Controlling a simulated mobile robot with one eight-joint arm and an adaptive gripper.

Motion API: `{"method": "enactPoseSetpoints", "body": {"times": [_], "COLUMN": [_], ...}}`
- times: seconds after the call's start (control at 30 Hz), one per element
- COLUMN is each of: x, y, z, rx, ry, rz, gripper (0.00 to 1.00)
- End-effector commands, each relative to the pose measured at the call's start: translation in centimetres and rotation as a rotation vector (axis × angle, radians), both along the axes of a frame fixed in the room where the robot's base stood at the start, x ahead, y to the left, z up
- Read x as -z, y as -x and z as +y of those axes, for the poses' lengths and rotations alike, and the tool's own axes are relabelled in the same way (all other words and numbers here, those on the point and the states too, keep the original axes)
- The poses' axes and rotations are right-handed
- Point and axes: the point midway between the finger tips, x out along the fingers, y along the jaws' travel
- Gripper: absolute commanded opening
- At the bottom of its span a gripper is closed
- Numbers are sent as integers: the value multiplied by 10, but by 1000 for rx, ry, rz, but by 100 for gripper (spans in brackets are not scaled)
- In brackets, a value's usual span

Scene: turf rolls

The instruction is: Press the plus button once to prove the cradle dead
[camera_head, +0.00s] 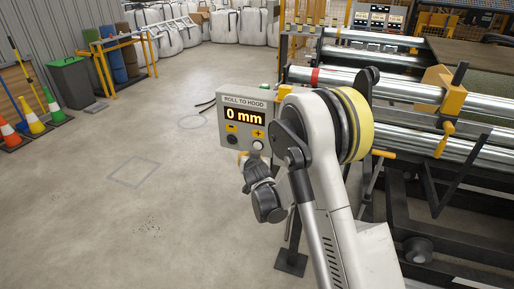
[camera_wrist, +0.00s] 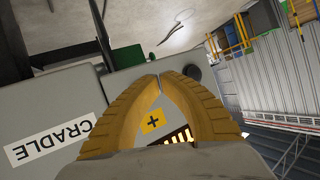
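The control box (camera_head: 248,104) shows "0 mm" on its display (camera_head: 244,117) in the head view. Below are a minus label with a dark button (camera_head: 232,139) and a plus label (camera_head: 258,133) with a pale button (camera_head: 258,145). My gripper (camera_head: 242,157) is at the box's lower edge. In the wrist view my gripper's yellow fingers (camera_wrist: 158,79) are shut, tips together, with nothing visible between them. The plus label (camera_wrist: 152,121) shows through the gap behind them. A dark round button (camera_wrist: 193,73) is right of the tips. The tips hide the plus button; I cannot tell whether they touch it.
A "CRADLE" label (camera_wrist: 55,139) is upside down beside my fingers in the wrist view. Metal rollers (camera_head: 370,82) on a dark frame stand right of the box. The floor (camera_head: 140,215) between is clear.

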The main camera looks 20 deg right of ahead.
Motion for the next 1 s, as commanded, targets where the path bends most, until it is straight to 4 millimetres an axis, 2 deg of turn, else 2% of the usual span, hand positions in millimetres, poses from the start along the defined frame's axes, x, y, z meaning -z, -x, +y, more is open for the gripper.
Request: {"method": "enactPoseSetpoints", "body": {"times": [0.1, 0.3, 1.0], "x": [0, 0, 0], "y": [-11, -20, -22], "z": [-8, -15, -15], "rx": [1, 1, 0], "ry": [-1, 0, 0], "rz": [1, 1, 0], "gripper": [0, 0, 0]}}
